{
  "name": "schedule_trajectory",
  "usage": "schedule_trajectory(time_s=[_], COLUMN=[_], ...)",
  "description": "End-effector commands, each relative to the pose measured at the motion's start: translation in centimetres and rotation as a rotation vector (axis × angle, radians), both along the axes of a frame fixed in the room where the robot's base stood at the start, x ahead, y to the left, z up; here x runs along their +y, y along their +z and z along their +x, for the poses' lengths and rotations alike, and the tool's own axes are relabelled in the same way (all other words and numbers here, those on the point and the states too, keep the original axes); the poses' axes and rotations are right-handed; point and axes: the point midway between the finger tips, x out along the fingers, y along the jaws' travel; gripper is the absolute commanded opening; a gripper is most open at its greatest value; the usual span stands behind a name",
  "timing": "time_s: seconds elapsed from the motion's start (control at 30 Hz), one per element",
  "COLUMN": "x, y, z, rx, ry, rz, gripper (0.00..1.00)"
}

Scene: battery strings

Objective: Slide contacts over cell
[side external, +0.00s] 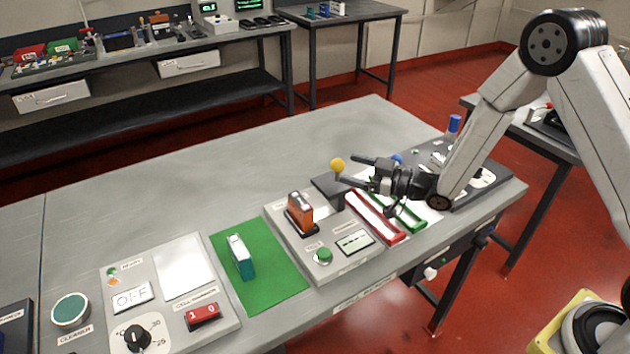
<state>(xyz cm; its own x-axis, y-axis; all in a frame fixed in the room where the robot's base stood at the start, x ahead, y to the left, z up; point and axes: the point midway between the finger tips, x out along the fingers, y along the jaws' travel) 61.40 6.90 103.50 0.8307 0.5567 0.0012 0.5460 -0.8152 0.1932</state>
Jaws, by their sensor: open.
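An orange cell (300,211) stands upright in a dark holder on the grey test panel (284,240). Behind and to its right is a dark sliding block (328,188), which appears to carry the contacts, with a yellow ball knob (337,164) above it. The block is apart from the cell in this view. My gripper (349,169) is open and points left, its fingertips close to the right of the knob. I cannot tell whether the knob is between the fingers. The contact faces are too small to make out.
A teal and white cell (241,258) stands on a green mat (272,283). Red (375,217) and green (398,204) trays lie below my gripper. The test panel has a green button (323,256) and a display (355,242). The table behind the panels is clear.

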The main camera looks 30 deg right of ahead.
Motion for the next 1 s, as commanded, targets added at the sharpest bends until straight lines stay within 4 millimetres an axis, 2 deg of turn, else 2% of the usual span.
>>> schedule_trajectory(time_s=[0.3,0.5,0.93,1.0], x=[2.2,3.1,3.4,3.4], y=[0.0,-0.1,0.0,0.0], z=[3.1,4.5,5.1,5.1], rx=[0.0,0.003,0.002,0.002], ry=[0.001,0.0,-0.001,-0.001], rz=[0.0,0.001,0.001,0.001], gripper=[0.81,0.81,0.81,0.58])
